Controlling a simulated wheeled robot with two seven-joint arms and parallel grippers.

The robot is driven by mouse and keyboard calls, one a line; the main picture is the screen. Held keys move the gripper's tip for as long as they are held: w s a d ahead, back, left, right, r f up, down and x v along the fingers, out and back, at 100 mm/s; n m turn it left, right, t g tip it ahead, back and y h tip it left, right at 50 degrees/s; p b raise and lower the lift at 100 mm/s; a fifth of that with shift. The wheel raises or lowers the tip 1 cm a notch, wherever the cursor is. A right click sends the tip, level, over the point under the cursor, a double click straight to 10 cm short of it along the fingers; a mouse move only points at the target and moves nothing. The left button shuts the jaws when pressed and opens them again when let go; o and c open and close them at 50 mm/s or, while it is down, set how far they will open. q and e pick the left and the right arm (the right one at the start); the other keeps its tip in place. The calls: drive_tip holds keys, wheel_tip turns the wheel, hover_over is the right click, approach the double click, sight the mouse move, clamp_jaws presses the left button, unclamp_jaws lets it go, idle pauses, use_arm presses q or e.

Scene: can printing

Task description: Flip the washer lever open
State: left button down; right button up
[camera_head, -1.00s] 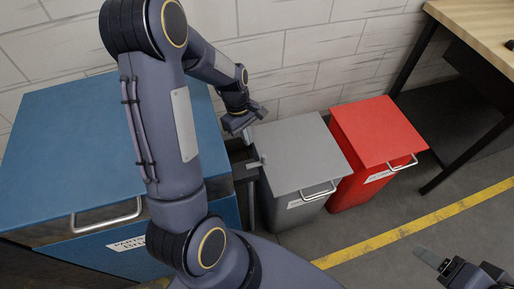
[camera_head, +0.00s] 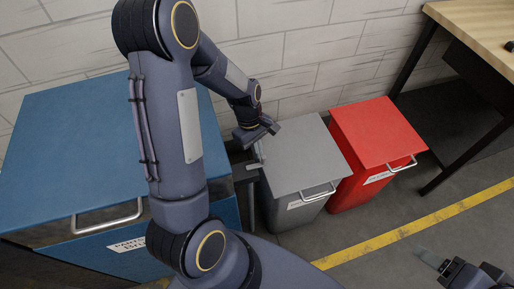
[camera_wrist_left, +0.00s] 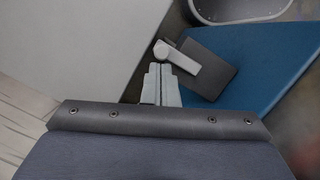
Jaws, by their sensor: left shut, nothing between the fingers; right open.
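The washer lever (camera_head: 254,164) is a small light grey bar on a dark post between the blue and grey bins. In the left wrist view the lever (camera_wrist_left: 180,57) has a rounded end and sits on a dark block. My left gripper (camera_head: 268,130) is shut and empty, above the rear left edge of the grey bin. In the left wrist view its closed fingertips (camera_wrist_left: 159,72) are close to the lever; I cannot tell whether they touch. My right gripper (camera_head: 462,270) is at the bottom right, open, partly cut off by the frame.
The blue bin (camera_head: 70,140) stands left, partly behind my left arm. The grey bin (camera_head: 298,155) and red bin (camera_head: 375,132) stand to the right, against a brick wall (camera_head: 290,45). A wooden table (camera_head: 480,25) is at top right. Floor with a yellow line (camera_head: 420,232) is clear.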

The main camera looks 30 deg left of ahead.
sight(263, 161)
use_arm(q)
drive_tip(key=shift+d+m, duration=0.3)
drive_tip(key=shift+m, duration=0.4)
drive_tip(key=m, duration=0.1)
drive_tip(key=d+m, duration=0.1)
drive_tip(key=m+g, duration=0.1)
drive_tip(key=m, duration=0.1)
drive_tip(key=shift+s+d+y, duration=0.25)
drive_tip(key=shift+s+y, duration=0.05)
drive_tip(key=shift+y, duration=0.1)
drive_tip(key=m, duration=0.1)
drive_tip(key=s+d+m, duration=0.1)
drive_tip(key=m, duration=0.1)
drive_tip(key=shift+m+g+y, duration=0.3)
drive_tip(key=shift+s+d+m+y, duration=0.15)
drive_tip(key=shift+s+m, duration=0.1)
drive_tip(key=shift+m, duration=0.5)
drive_tip(key=shift+s+d+m+y, duration=0.1)
drive_tip(key=shift+s+m+y, duration=0.1)
drive_tip(key=shift+m, duration=0.55)
drive_tip(key=p+v, duration=0.1)
drive_tip(key=v, duration=0.6)
drive_tip(key=shift+w+r, duration=0.15)
drive_tip(key=shift+r, duration=0.25)
